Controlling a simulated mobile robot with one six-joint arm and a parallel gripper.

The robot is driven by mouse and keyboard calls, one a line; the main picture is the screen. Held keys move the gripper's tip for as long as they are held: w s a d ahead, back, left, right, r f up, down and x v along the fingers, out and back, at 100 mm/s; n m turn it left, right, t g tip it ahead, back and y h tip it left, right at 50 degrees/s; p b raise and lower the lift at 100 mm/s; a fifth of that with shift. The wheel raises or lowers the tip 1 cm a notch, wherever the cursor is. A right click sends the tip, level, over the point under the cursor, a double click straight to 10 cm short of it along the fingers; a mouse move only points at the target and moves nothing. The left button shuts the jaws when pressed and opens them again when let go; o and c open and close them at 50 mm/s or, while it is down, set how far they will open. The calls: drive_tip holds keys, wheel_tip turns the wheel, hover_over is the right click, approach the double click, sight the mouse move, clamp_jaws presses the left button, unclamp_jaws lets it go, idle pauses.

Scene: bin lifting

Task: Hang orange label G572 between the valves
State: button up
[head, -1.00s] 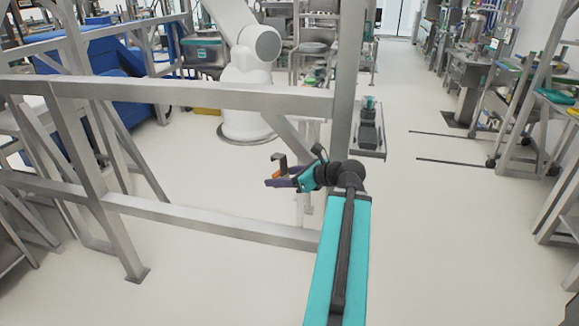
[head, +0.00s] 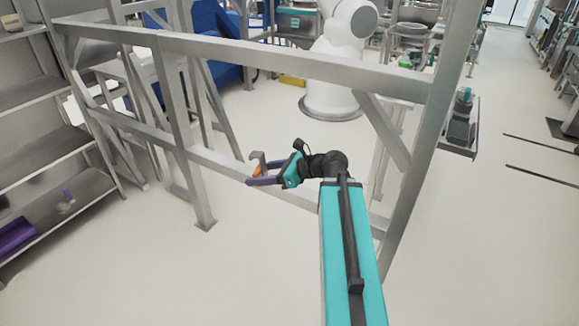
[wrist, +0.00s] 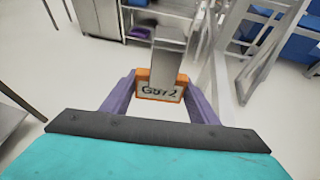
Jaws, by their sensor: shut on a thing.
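My gripper (wrist: 160,97) has purple fingers shut on the orange label (wrist: 142,77). The label has a pale face reading "G572" and a grey metal hook or strip (wrist: 170,55) rising from it in the wrist view. In the head view my gripper (head: 256,178) is at mid-picture, pointing left, with the orange label (head: 258,170) small between the fingertips and the grey hook (head: 257,157) above it. I cannot make out any valves in these frames.
A grey metal frame (head: 250,50) stands just beyond my arm, with a post (head: 428,150) on the right. A shelf rack (head: 60,140) with a purple item (head: 15,235) stands at left. A white robot (head: 335,70) stands behind. The floor at front left is clear.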

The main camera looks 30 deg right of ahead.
drive_tip(key=w+a+f+n+g+y, duration=0.1)
drive_tip(key=a, duration=0.7)
drive_tip(key=a+f+n+g+y, duration=0.1)
drive_tip(key=a+n, duration=0.1)
drive_tip(key=a, duration=0.6)
drive_tip(key=shift+w+f+g+y, duration=0.3)
drive_tip(key=shift+w+f+g, duration=0.1)
drive_tip(key=shift+a, duration=0.25)
